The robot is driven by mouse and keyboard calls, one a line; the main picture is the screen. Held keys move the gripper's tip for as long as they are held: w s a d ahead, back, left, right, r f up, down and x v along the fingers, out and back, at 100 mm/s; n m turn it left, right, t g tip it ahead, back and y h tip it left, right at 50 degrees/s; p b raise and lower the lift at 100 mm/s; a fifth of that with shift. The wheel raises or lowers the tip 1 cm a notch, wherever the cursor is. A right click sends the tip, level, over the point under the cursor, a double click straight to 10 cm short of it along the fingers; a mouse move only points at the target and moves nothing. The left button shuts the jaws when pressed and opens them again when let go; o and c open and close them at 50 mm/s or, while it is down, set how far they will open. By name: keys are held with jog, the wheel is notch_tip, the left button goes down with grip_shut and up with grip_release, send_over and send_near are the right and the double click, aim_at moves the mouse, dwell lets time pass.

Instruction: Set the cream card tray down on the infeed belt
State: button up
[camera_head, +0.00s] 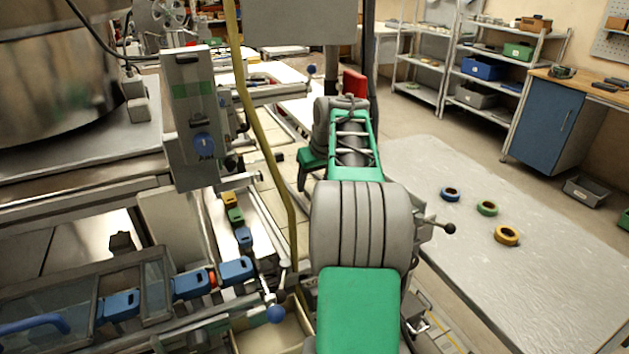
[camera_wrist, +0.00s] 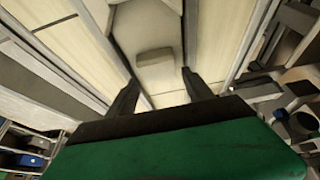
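In the wrist view my gripper (camera_wrist: 160,82) shows two dark fingers spread apart, with its green body below them. A small cream, rounded block-like thing (camera_wrist: 155,63) shows between the fingertips; no contact with either finger is visible. I cannot tell whether it is the card tray.
A grey table (camera_head: 550,270) at right holds blue, green and yellow tape reels (camera_head: 507,236). A yellow upright hose or post (camera_head: 290,225) stands left of my arm. A grey control box (camera_head: 190,115) stands near the belt. A beige bin (camera_head: 270,337) sits at bottom centre.

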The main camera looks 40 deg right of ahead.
jog(key=shift+o, duration=0.6)
jog(key=shift+r, duration=0.15)
jog(key=shift+r, duration=0.3)
jog(key=p+v, duration=0.2)
jog(key=v, duration=0.9)
jog(key=shift+s+r, duration=0.2)
jog(key=shift+s, duration=0.05)
jog(key=shift+a, duration=0.1)
